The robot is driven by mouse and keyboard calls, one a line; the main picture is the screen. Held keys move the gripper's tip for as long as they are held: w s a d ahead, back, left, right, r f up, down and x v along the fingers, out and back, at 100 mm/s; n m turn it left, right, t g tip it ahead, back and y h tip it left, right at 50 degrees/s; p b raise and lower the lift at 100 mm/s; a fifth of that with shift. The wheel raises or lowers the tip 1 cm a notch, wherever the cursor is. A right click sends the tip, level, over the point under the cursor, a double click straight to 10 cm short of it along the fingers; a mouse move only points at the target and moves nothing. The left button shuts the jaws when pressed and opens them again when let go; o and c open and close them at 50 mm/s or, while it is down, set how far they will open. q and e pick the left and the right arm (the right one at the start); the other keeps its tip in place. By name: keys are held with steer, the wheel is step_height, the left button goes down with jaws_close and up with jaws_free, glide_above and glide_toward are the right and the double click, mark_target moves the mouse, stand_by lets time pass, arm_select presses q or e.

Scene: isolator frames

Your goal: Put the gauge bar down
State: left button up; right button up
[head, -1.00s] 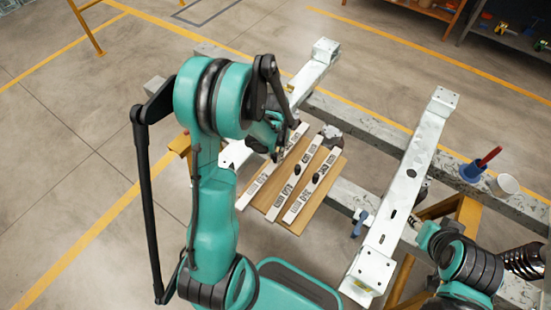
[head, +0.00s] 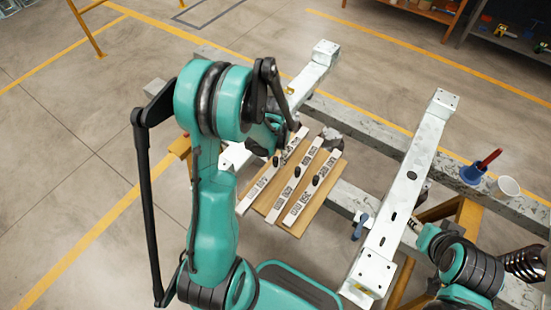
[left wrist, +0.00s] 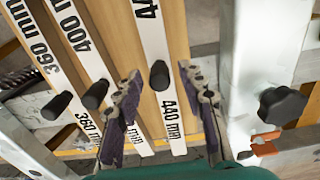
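Three pale gauge bars with black knobs lie side by side on a wooden board (head: 325,189) in the head view. The left wrist view shows their labels: the 360 mm bar (left wrist: 36,50), the 400 mm bar (left wrist: 88,55) and the 440 mm bar (left wrist: 152,38). My left gripper (left wrist: 165,100) is open, one finger each side of the 440 mm bar, with that bar's knob (left wrist: 160,75) showing free between and beyond the fingertips. In the head view my arm partly covers the far end of the leftmost bar (head: 256,190).
White frame beams (head: 408,190) stand right of the board and behind it. A blue holder with a red-handled tool (head: 471,174) and a white cup (head: 509,186) stand on the right rail. In the wrist view a dark knob (left wrist: 282,105) is beside the right finger.

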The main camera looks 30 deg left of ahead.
arm_select(q)
step_height(320, 180, up, 10)
steer(key=p, duration=0.3)
steer(key=s+d+r+t, duration=0.7)
steer(key=s+d+r, duration=0.3)
steer(key=r, duration=0.4)
steer(key=shift+s+d+r+n, duration=0.15)
steer(key=shift+s+d+n, duration=0.2)
steer(key=shift+s, duration=0.2)
steer(key=shift+f+b, duration=1.05)
steer(key=shift+f, duration=0.2)
